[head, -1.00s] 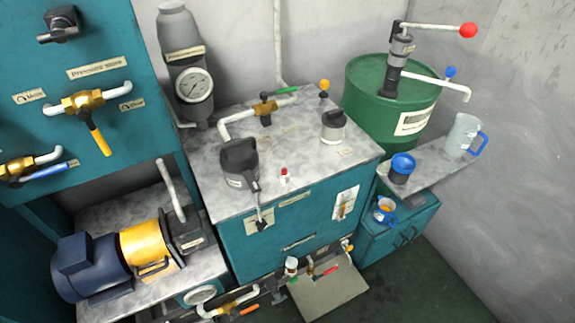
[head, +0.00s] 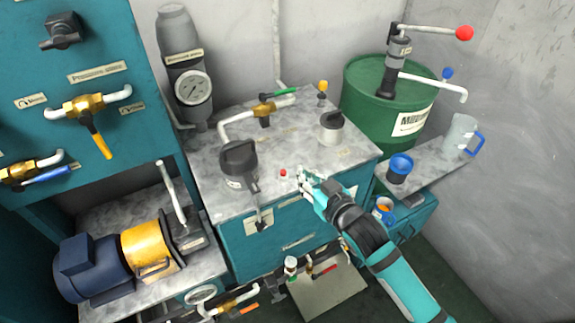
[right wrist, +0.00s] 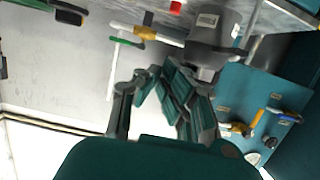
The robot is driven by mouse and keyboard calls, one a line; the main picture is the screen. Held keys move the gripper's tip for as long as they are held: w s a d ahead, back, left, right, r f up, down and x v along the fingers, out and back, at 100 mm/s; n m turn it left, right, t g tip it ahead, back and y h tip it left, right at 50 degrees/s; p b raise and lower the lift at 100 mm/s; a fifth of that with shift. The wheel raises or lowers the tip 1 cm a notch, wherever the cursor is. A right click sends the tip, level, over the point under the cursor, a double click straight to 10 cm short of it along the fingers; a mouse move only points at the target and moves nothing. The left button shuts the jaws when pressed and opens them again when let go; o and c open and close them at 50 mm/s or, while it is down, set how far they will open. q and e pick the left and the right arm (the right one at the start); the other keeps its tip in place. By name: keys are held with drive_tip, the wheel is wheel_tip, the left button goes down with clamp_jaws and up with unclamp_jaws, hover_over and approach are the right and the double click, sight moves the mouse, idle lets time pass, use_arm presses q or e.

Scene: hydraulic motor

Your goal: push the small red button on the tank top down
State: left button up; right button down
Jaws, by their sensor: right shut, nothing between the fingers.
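The small red button (head: 283,172) stands on the grey top of the teal tank (head: 207,165), near its front edge. In the right wrist view, a red piece that looks like this button (right wrist: 176,7) shows at the top edge. My right gripper (head: 302,177) is shut and empty, just right of the button in the head view. Its fingers also show in the right wrist view (right wrist: 165,85). A small gap shows between fingertips and button; their height difference is hard to tell. My left gripper is not in view.
A dark filter-like housing (head: 239,160) stands left of the button. A grey-capped filler (head: 332,126) stands behind on the right, with a green-handled valve (head: 264,110) at the back. A green drum (head: 375,95) with a pump is at the right.

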drive_tip(key=shift+r, duration=0.2)
drive_tip(key=shift+w+a, duration=0.1)
drive_tip(key=shift+w, duration=0.05)
drive_tip(key=p, duration=0.2)
hover_over(283, 172)
drive_tip(key=s+d, duration=0.2)
wheel_tip(283, 172, down, 2)
drive_tip(key=f, duration=0.2)
drive_tip(key=w+a+f, duration=0.1)
drive_tip(key=shift+w+f, duration=0.1)
drive_tip(key=shift+f, duration=0.05)
drive_tip(key=shift+d+f, duration=0.1)
drive_tip(key=shift+f, duration=0.5)
